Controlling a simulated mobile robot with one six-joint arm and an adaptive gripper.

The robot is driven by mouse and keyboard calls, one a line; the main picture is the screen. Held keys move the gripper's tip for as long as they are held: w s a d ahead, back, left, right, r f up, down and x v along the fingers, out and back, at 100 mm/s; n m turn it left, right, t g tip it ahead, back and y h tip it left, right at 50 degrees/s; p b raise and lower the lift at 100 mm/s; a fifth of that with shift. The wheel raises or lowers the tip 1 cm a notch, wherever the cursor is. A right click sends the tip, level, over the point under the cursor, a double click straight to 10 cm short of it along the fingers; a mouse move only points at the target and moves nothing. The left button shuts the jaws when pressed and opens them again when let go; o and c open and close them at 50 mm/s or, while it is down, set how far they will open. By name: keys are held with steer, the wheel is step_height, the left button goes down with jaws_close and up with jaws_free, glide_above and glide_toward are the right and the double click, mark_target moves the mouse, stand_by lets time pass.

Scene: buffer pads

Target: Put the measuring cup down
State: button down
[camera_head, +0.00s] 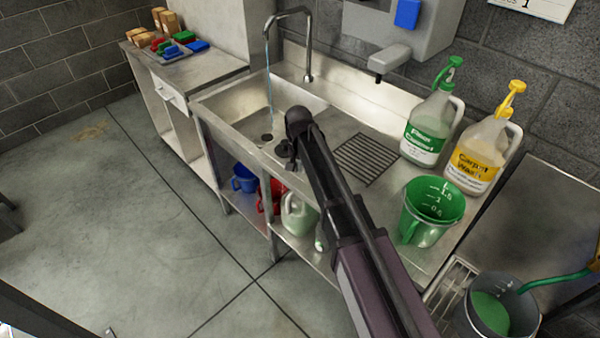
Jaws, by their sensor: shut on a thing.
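A green measuring cup (427,234) with white level marks inside stands upright on the steel counter, right of my arm, its handle towards the front left. My gripper (287,153) is at the far end of my dark arm, over the front of the sink unit, well to the left of this cup and apart from it. It is small and dark in the picture, and partly hidden by my arm. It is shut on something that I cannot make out.
Water runs from the tap (308,45) into the sink basin (235,97). Floor cleaner (428,125) and carpet wash (481,158) jugs stand behind the cup. A dark bucket (505,318) is at lower right. Blue (243,179) and red jugs are on the shelf below. A ribbed drain area (365,158) is clear.

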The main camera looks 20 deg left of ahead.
steer(key=shift+w+a, duration=0.2)
steer(key=shift+w, duration=0.25)
steer(key=shift+w+f+b, duration=0.2)
steer(key=shift+f+b, duration=1.6)
steer(key=shift+b, duration=0.05)
steer(key=shift+f, duration=0.15)
steer(key=c, duration=0.7)
jaws_free()
step_height(320, 180, up, 12)
steer(key=p, duration=1.2)
steer(key=shift+a, duration=0.1)
